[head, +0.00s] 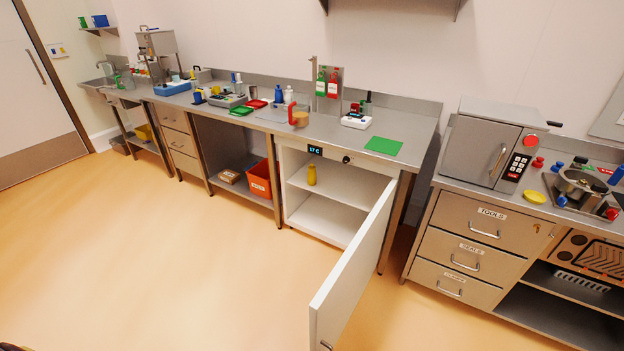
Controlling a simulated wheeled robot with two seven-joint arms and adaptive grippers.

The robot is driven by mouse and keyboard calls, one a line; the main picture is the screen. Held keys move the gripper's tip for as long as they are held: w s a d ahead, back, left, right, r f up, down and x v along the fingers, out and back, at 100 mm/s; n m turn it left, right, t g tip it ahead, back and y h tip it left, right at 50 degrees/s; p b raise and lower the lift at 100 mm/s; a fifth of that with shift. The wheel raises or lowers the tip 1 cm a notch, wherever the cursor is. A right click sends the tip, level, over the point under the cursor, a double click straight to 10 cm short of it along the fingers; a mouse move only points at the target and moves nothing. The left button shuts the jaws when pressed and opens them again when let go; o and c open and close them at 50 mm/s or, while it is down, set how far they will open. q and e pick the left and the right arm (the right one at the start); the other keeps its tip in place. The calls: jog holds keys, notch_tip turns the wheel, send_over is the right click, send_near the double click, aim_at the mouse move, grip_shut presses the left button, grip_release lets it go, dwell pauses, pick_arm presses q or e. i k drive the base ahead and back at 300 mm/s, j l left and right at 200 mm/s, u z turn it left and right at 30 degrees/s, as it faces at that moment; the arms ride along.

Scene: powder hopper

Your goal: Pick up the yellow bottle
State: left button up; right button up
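The yellow bottle (311,175) stands upright on the upper shelf of a white cabinet (322,222) under the steel counter. It is small and near the left side of that shelf. The cabinet door (352,270) is wide open and swings out toward me on the right. A display on the cabinet reads about 17 C. Neither of my grippers can be made out; only a small dark shape shows at the bottom left corner.
The floor (190,260) before the cabinet is clear. An orange bin (259,180) stands on the low shelf to the left. A drawer unit (468,245) stands right of the door. A jug (299,116) and a green mat (384,145) are on the counter.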

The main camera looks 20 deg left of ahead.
aim_at(311, 174)
jog(key=i+j+z, duration=0.35)
jog(key=j, duration=0.9)
jog(key=j+z, duration=0.35)
jog(key=j, duration=0.9)
jog(key=k+j+z, duration=0.1)
jog(key=j+z, duration=0.25)
jog(key=j, duration=1)
